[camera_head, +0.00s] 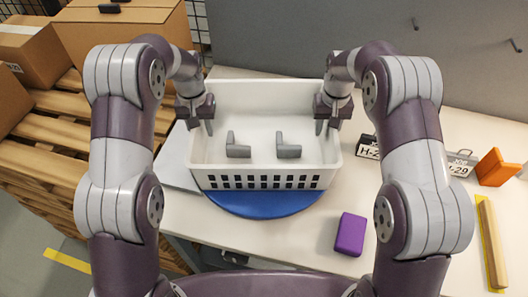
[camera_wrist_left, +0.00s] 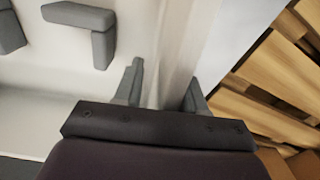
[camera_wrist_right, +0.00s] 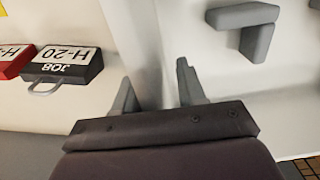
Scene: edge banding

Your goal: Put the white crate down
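The white crate (camera_head: 265,182) is upright and level over a blue round disc (camera_head: 262,204) on the table; I cannot tell whether its base touches the disc. Two grey L-shaped parts (camera_head: 237,147) (camera_head: 287,147) are inside it. My left gripper (camera_head: 200,127) is shut on the crate's left wall, one finger inside and one outside; the wall fills the gap in the left wrist view (camera_wrist_left: 163,95). My right gripper (camera_head: 327,127) is shut on the right wall the same way, seen in the right wrist view (camera_wrist_right: 158,95). The crate hides most of the disc.
A purple block (camera_head: 350,234) lies right of the disc near the front edge. Cardboard boxes (camera_head: 115,35) stand on wooden pallets (camera_head: 45,150) at left. A grey panel (camera_head: 330,35) closes the back.

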